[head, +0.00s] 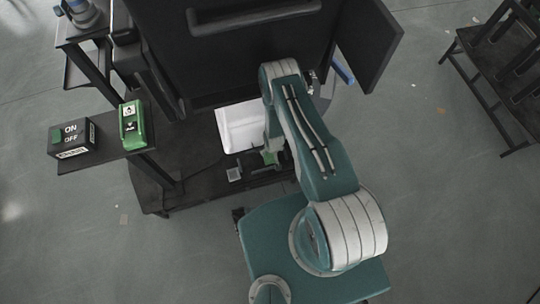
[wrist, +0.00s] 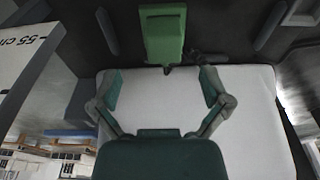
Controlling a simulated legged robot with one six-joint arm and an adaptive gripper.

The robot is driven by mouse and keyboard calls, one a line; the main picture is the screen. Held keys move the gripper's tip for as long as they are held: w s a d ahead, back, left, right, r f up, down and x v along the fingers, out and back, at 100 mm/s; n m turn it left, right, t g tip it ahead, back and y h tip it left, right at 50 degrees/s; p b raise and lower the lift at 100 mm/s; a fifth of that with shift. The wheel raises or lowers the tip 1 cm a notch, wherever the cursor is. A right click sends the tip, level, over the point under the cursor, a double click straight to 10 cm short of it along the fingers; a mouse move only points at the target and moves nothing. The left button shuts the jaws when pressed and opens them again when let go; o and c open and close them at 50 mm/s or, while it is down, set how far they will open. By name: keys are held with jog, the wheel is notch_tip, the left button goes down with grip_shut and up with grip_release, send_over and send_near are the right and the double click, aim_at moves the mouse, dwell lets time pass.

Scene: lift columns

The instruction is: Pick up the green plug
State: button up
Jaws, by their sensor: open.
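In the wrist view a green block-like thing, which looks like the green plug (wrist: 162,38), sits at the top middle against a dark surface. My gripper (wrist: 161,84) is open and empty, its two fingers spread apart below the plug in the picture. The plug is beyond the fingertips and not between them. In the head view my arm hides most of the gripper. A small patch of green shows beside the arm's end there, and I cannot tell whether it is the plug or my gripper.
A white panel (head: 238,127) stands by my arm on a low dark shelf; a white surface (wrist: 245,125) lies behind my gripper. A green device (head: 132,125) and a black ON/OFF box (head: 72,138) sit on the left shelf. A dark cabinet (head: 240,50) rises behind.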

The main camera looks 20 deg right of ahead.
aim_at(270, 156)
jog(key=shift+w+a+f, duration=0.1)
jog(key=shift+w+f, duration=0.1)
jog(key=shift+f, duration=0.7)
jog(key=shift+w+a+f, duration=0.1)
jog(key=shift+w+f, duration=0.1)
jog(key=shift+f, duration=0.65)
jog(key=shift+w+a+f, duration=0.1)
jog(key=shift+w+f, duration=0.1)
jog(key=shift+f, duration=0.7)
jog(key=c, duration=1.2)
